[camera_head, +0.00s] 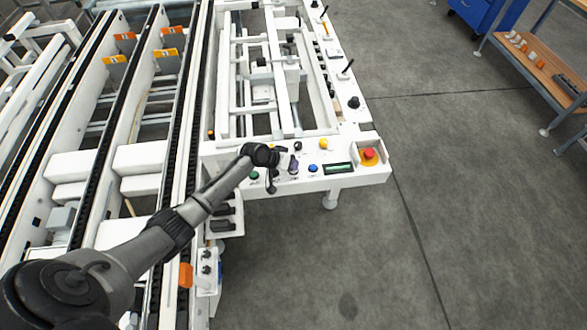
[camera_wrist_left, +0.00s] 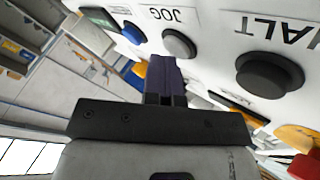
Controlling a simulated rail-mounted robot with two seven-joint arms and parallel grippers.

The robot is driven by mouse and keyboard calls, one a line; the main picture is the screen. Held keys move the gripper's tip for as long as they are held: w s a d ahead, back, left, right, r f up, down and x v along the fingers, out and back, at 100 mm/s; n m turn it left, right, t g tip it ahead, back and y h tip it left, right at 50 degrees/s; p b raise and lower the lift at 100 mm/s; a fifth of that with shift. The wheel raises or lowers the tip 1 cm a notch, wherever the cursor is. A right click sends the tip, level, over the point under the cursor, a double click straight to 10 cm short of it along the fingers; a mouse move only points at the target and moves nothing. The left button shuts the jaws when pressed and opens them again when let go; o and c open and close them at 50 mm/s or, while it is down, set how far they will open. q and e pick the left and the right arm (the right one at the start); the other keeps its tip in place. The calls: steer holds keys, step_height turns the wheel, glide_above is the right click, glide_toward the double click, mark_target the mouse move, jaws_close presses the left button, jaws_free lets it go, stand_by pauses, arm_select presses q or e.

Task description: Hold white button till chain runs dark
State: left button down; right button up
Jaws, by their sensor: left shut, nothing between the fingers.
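The white button (camera_wrist_left: 180,43), looking pale grey, sits on the white control panel (camera_head: 350,181) beside a JOG label in the left wrist view. My left gripper (camera_wrist_left: 165,65) is shut and empty, its dark purple fingertips at the button's edge in the picture; I cannot tell whether they touch or press it. In the head view the left gripper (camera_head: 294,163) is over the lower button row, between the blue button (camera_head: 313,168) and a black one, and hides the white button. Dark chains (camera_head: 184,115) run along the conveyor rails at left. My right gripper is out of view.
The black HALT button (camera_wrist_left: 268,72) is close beside the white one. A yellow button (camera_head: 323,144), a small display (camera_head: 338,168) and a red emergency stop (camera_head: 368,154) share the panel. Open floor lies to the right; a shelf bench (camera_head: 545,65) stands far right.

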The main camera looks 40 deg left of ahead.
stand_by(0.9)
arm_select(q)
steer(key=shift+r+p, duration=0.8)
steer(key=shift+p, duration=0.1)
step_height(320, 180, up, 5)
steer(key=p, duration=0.4)
steer(key=shift+p, duration=0.4)
